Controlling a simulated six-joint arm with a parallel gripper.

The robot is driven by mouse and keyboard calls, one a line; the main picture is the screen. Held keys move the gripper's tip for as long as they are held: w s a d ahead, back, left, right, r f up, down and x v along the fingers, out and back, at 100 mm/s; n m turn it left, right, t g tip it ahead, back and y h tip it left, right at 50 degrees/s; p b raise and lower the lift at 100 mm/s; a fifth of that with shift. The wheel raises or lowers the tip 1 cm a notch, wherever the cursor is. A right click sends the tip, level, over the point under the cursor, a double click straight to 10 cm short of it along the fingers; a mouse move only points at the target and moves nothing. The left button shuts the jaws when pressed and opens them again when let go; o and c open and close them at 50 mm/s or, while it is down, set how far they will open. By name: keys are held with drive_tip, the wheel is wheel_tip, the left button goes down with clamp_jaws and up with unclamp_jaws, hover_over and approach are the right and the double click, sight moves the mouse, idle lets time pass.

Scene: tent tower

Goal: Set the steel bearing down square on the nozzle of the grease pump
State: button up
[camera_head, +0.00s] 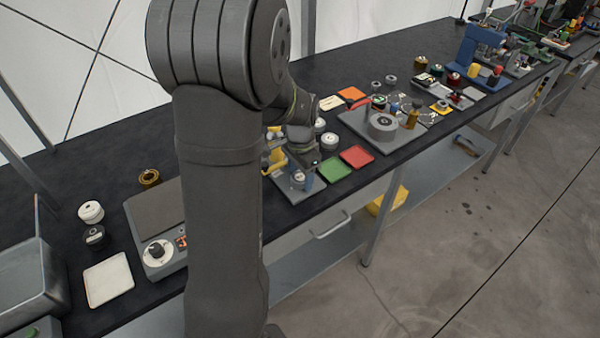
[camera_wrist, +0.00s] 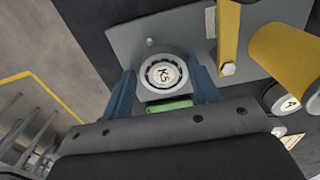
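The steel bearing (camera_wrist: 163,74) is a grey ring with a dark inner band and a pale centre marked "K5". In the wrist view my gripper (camera_wrist: 163,82) has its blue fingers against both sides of the bearing. The grease pump has a grey base plate (camera_wrist: 198,25), a yellow bar and a yellow cylinder (camera_wrist: 285,55). In the head view the pump's plate (camera_head: 285,186) lies under my gripper (camera_head: 302,177), and the bearing shows as a pale ring. The nozzle is hidden; I cannot tell whether the bearing rests on it.
A green tray (camera_head: 334,170) and a red tray (camera_head: 357,157) lie right of the pump. White round parts (camera_head: 329,141) stand behind. A grey fixture plate (camera_head: 368,137) is farther right. A scale-like grey box (camera_head: 155,215) and a white tray (camera_head: 108,279) are at left.

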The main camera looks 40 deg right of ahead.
sight(300, 177)
drive_tip(key=shift+w, duration=0.3)
drive_tip(key=shift+w+r, duration=0.1)
drive_tip(key=shift+r, duration=0.45)
wheel_tip(300, 177, up, 11)
drive_tip(key=shift+s+r, duration=0.15)
drive_tip(key=shift+s, duration=0.05)
wheel_tip(300, 177, down, 13)
drive_tip(key=shift+r, duration=2.35)
